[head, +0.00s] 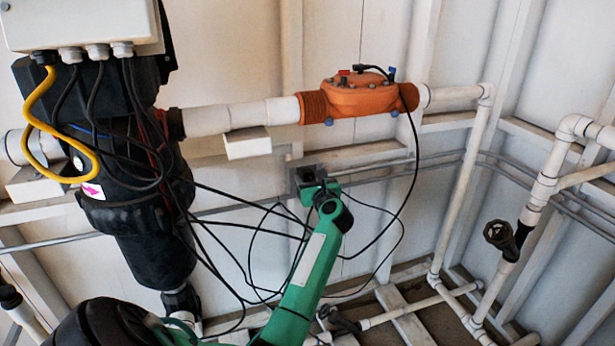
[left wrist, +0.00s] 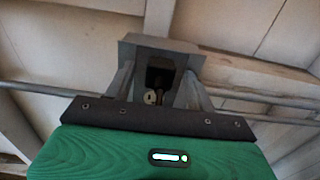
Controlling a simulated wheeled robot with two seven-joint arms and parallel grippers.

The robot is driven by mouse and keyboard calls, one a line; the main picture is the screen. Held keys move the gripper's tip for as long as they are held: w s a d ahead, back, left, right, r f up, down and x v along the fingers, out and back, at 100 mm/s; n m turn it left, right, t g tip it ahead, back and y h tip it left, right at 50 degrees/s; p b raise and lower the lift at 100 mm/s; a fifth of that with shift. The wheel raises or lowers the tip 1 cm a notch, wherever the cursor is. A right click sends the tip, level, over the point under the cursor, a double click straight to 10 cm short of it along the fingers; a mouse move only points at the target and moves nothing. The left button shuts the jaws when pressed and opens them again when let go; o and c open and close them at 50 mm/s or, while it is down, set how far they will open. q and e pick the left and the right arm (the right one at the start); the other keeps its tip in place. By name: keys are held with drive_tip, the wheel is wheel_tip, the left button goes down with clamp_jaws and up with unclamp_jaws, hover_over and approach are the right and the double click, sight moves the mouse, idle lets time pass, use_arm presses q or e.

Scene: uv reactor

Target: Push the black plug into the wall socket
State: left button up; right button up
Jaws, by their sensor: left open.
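The wall socket (head: 308,172) is a small grey box on the wall, below the orange reactor. In the left wrist view, the grey box (left wrist: 165,44) has a dark opening facing my camera. A dark shape that looks like the black plug (left wrist: 160,76) is at the opening, with a small pale round part beside it. I cannot tell whether the plug is seated. My left gripper (head: 318,186) is right in front of the box. In the left wrist view, its two grey fingers (left wrist: 160,88) stand apart on either side of the dark shape. My right gripper is not in view.
Several loose black cables (head: 265,235) hang around my left arm. An orange reactor (head: 355,98) on a white pipe is above. A large black pump (head: 150,245) stands left, and white pipes (head: 463,190) stand right. Grey conduits (head: 380,174) run along the wall.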

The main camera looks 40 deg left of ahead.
use_arm(q)
drive_tip(key=v, duration=1.4)
drive_tip(key=shift+p, duration=0.35)
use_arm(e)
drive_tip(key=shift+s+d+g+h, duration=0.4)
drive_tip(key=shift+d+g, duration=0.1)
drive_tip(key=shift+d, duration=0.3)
use_arm(q)
drive_tip(key=shift+a, duration=0.1)
